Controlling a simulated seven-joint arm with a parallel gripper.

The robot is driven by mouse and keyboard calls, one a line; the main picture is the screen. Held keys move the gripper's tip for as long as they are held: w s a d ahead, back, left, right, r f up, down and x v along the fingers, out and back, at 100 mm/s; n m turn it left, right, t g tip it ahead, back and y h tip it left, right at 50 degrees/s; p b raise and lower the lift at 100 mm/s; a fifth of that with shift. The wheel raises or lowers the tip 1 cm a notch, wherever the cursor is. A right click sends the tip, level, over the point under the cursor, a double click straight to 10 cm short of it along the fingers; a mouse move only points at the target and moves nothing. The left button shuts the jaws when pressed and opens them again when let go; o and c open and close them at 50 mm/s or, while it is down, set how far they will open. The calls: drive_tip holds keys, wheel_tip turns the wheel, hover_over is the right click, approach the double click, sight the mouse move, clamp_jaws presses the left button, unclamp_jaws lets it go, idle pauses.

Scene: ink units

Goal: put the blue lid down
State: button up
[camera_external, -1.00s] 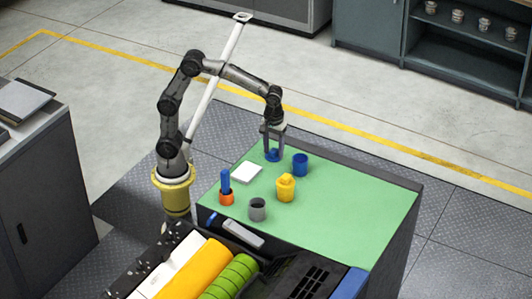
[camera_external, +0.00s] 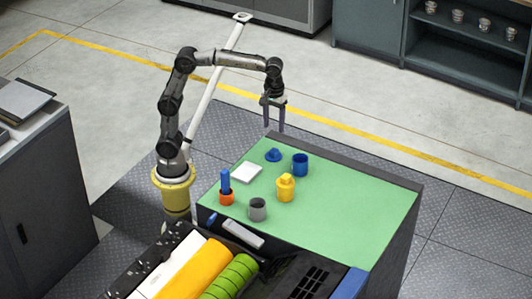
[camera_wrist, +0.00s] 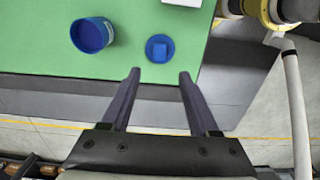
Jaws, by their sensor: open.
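The blue lid (camera_external: 273,155) lies on the green mat (camera_external: 340,205) near its back edge, knob up. It also shows in the wrist view (camera_wrist: 160,48), just beyond my fingertips and apart from them. My gripper (camera_external: 274,125) is above the back edge of the mat, raised clear of the lid. In the wrist view my gripper (camera_wrist: 160,73) has its two fingers spread with nothing between them. The open blue cup (camera_external: 300,165) stands to the right of the lid, and to its left in the wrist view (camera_wrist: 91,35).
A yellow lidded cup (camera_external: 285,188), a grey cup (camera_external: 257,209) and an orange cup (camera_external: 226,198) with a blue piece in it stand on the mat. A white square (camera_external: 246,172) lies near the lid. The mat's right side is clear.

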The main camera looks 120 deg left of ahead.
drive_tip(key=shift+d+r, duration=0.1)
drive_tip(key=shift+r, duration=0.55)
drive_tip(key=s+d+f+m+t, duration=0.2)
drive_tip(key=s+d+f+m, duration=0.1)
drive_tip(key=s+d+m, duration=0.4)
drive_tip(key=s+d+f+m+t, duration=0.3)
drive_tip(key=s+d+m, duration=0.4)
drive_tip(key=s+m, duration=0.4)
drive_tip(key=shift+s+d+f+t, duration=0.3)
drive_tip(key=shift+d+f, duration=0.1)
drive_tip(key=shift+f, duration=0.15)
